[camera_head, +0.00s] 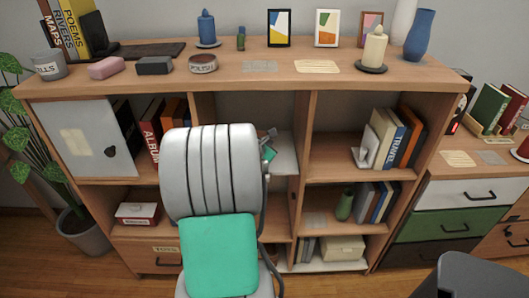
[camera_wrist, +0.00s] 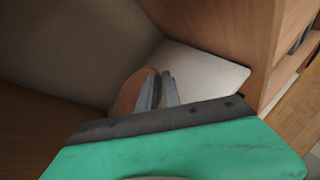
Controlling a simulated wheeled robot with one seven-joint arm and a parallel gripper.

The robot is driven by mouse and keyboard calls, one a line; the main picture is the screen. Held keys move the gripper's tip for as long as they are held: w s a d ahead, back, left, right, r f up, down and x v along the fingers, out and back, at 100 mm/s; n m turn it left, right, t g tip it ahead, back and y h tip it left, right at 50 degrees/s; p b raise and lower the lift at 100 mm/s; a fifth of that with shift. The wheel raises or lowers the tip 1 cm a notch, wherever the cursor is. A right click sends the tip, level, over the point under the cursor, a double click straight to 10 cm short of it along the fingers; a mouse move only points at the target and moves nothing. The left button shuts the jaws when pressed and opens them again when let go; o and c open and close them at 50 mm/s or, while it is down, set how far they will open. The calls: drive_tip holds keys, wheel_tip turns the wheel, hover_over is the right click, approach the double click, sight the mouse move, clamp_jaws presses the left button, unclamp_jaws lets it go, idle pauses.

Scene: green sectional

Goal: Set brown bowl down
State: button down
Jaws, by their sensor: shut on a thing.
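The brown bowl (camera_wrist: 130,95) shows in the wrist view as a rounded brown patch beside and partly behind the grey fingers. My gripper (camera_wrist: 160,82) is shut on it. The bowl is over or beside the left part of a white board (camera_wrist: 210,68) inside a shelf compartment; I cannot tell whether it touches the board. In the head view, the green and grey end of my arm (camera_head: 268,150) reaches into the middle compartment, over the white board (camera_head: 285,158). My arm hides the bowl and much of that compartment there.
A wooden upright (camera_head: 300,150) stands close right of the gripper. A grey door panel (camera_head: 83,140) is at left. The shelf top (camera_head: 235,78) carries candles, framed cards, soaps and a blue vase (camera_head: 419,36).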

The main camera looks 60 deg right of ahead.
drive_tip(key=shift+w+d+f, duration=0.2)
drive_tip(key=shift+w+f, duration=0.1)
drive_tip(key=shift+f, duration=1.8)
drive_tip(key=c, duration=1.5)
unclamp_jaws()
drive_tip(key=shift+c, duration=0.2)
drive_tip(key=shift+r, duration=0.1)
